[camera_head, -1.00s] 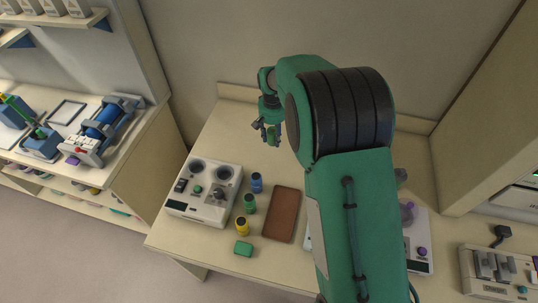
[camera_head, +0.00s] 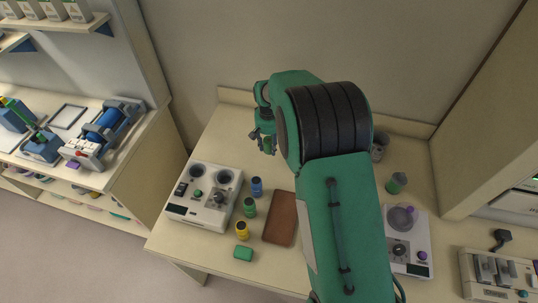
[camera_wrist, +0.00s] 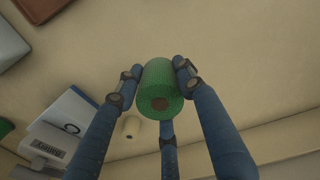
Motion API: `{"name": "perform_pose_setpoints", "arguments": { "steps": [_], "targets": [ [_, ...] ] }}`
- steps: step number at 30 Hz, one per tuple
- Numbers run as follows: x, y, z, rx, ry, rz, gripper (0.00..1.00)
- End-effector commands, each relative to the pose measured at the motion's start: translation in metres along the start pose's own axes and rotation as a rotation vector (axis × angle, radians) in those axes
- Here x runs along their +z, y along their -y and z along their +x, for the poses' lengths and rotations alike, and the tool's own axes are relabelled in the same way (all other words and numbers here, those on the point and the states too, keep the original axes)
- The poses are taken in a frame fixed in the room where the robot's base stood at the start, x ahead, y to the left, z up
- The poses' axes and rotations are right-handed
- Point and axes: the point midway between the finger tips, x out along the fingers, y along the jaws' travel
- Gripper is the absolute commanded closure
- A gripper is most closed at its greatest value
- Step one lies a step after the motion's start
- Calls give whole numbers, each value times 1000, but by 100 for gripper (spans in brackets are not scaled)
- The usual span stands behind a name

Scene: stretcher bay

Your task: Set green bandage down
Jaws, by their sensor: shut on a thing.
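The green bandage (camera_wrist: 158,80) is a textured roll with a brown core, held between the fingers of my gripper (camera_wrist: 155,82) in the wrist view. My gripper is shut on it. In the head view my gripper (camera_head: 264,143) is over the back left part of the cream table (camera_head: 225,140), behind the cylinders. Only a small bit of green shows between its fingers there. I cannot tell whether the roll touches the table.
Blue (camera_head: 257,187), green (camera_head: 249,207) and yellow (camera_head: 242,230) cylinders stand between a grey device (camera_head: 205,197) and a brown pad (camera_head: 280,218). A second device (camera_head: 408,242) is at the right.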

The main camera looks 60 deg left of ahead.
Motion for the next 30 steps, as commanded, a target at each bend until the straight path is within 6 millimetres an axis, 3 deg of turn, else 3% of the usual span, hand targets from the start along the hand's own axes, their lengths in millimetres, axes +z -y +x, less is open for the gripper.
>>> {"name": "perform_pose_setpoints", "arguments": {
  "steps": [6,19,30],
  "targets": [
    [-1,0,21,0,-2,0,89],
    [0,1,27,0,-1,0,89],
    [0,1,59,0,-2,0,89]
  ]
}}
